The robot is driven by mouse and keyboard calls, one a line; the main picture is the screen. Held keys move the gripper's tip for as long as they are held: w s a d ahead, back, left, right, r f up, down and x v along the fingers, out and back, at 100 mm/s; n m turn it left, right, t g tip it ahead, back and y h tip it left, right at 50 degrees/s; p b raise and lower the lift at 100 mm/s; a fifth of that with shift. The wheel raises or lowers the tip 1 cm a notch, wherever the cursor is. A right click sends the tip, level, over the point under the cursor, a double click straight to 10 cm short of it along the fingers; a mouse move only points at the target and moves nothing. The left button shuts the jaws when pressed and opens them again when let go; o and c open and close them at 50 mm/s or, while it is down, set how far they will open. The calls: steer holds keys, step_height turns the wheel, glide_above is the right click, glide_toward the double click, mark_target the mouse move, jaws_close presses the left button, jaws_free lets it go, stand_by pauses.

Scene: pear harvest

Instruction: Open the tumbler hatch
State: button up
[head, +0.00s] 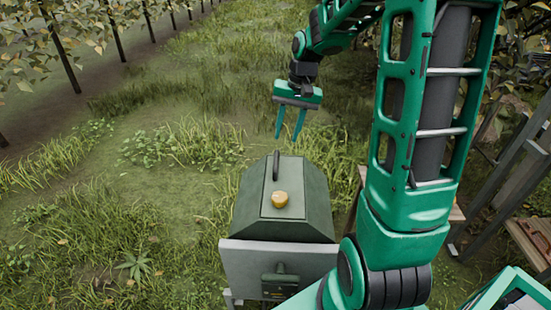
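The tumbler (315,205) is a dark green box with sloped sides, standing below my gripper in the head view. On its top is a lighter flat panel, which looks like the hatch (287,171), lying closed. A dark upright handle (276,165) stands near the panel's far left part. A yellow-orange round thing (280,199) sits on the panel's near end. My gripper (289,137) points down above the far end of the tumbler, its two green fingers apart with nothing between them. It does not appear to touch the handle.
A pale grey panel (245,265) with a dark control box (279,285) is at the tumbler's near side. Wooden posts and boards (515,170) stand at right. Grass (110,220) lies open to the left, with tree trunks (60,50) behind.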

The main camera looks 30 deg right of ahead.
mark_target(276, 161)
steer(key=f, duration=0.3)
steer(key=w+a+f, duration=0.1)
steer(key=f, duration=0.3)
steer(key=w+a+f, duration=0.1)
steer(key=f, duration=0.3)
steer(key=shift+w, duration=0.2)
jaws_close()
